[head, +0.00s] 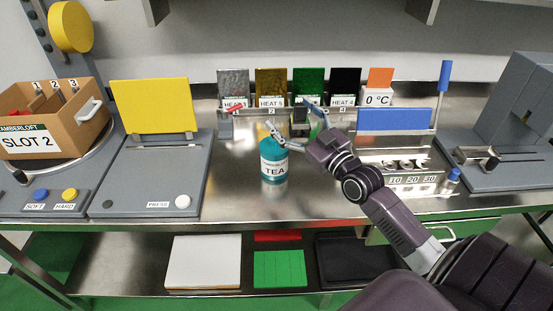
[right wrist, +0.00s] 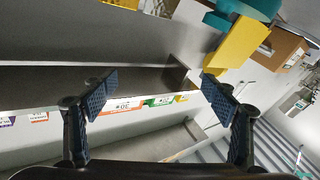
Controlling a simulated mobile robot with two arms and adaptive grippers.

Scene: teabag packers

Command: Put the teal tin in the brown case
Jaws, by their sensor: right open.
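The teal tin (head: 273,165), labelled TEA, stands upright on the steel bench near the middle. In the right wrist view, a teal shape at the top, which looks like the tin (right wrist: 238,12), lies outside the fingers. The brown case (head: 88,107) sits on a grey round base at the far left, with a SLOT 2 label; it also shows in the right wrist view (right wrist: 287,48). My right gripper (head: 290,115) is open and empty, behind and right of the tin. One finger overlaps the tin's top in the head view; contact cannot be told. My left gripper is out of view.
A press with a yellow panel (head: 152,105) stands between case and tin. Coloured panels (head: 270,85) with HEAT labels line the back. A blue panel (head: 393,120) and a grey machine (head: 520,110) stand at right. The bench left of the tin is clear.

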